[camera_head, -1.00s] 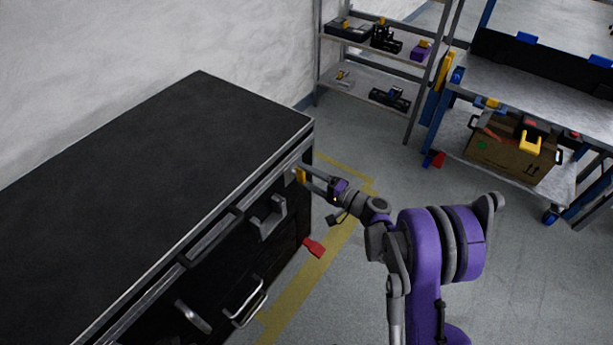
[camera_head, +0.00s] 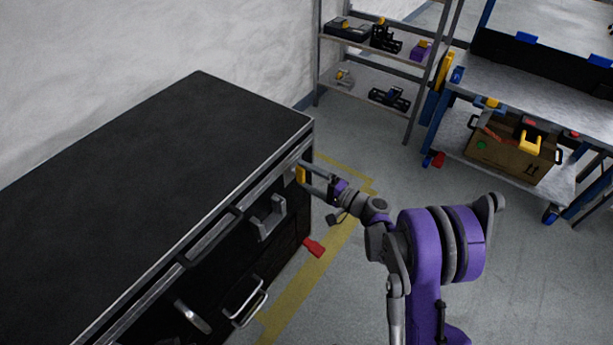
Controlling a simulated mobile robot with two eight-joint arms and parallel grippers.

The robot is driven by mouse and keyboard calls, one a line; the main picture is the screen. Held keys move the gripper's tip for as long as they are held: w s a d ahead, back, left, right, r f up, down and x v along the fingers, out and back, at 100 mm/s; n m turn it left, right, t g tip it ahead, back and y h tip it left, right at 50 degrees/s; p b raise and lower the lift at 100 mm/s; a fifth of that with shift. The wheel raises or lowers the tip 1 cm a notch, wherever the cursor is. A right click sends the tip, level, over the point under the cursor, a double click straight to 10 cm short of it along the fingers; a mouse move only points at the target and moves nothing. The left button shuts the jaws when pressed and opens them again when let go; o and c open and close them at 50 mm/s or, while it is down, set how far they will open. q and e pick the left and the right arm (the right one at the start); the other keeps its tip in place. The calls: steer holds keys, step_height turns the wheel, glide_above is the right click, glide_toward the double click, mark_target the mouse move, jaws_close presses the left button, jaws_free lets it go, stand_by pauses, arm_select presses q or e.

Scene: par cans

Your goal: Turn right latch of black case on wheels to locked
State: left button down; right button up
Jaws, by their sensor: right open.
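The black case (camera_head: 150,165) with metal edges stands along the wall, its front facing my right arm. A yellow latch (camera_head: 300,174) sits on its front near the right end, just below the lid seam. My right gripper (camera_head: 302,172) is at this latch with its fingers open, one finger above and one below it. Whether the fingers touch the latch is too small to tell. My left gripper is not in view.
The case front has a grey bracket-like fitting (camera_head: 268,217) and a metal handle (camera_head: 246,303). A red piece (camera_head: 314,248) juts out low at its right end. A shelf rack (camera_head: 375,70) and a workbench with a cardboard box (camera_head: 505,152) stand behind. The floor between is clear.

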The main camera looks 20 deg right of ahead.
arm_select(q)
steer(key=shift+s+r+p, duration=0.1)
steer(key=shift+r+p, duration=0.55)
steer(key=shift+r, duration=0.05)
arm_select(e)
steer(key=v, duration=1)
steer(key=shift+s+d, duration=0.3)
steer(key=s+a+r+n+g+h, duration=0.1)
steer(key=s+a+n+g+h, duration=0.2)
steer(key=s+a+n+g, duration=0.55)
steer(key=s+d+n+g+h, duration=0.15)
steer(key=s+h, duration=0.65)
steer(key=s, duration=1.1)
arm_select(q)
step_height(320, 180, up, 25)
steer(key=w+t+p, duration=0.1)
steer(key=p, duration=2)
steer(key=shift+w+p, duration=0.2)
steer(key=shift+p, duration=0.15)
arm_select(e)
step_height(320, 180, up, 25)
steer(key=t, duration=0.1)
steer(key=shift+w+n, duration=0.3)
steer(key=shift+w, duration=0.15)
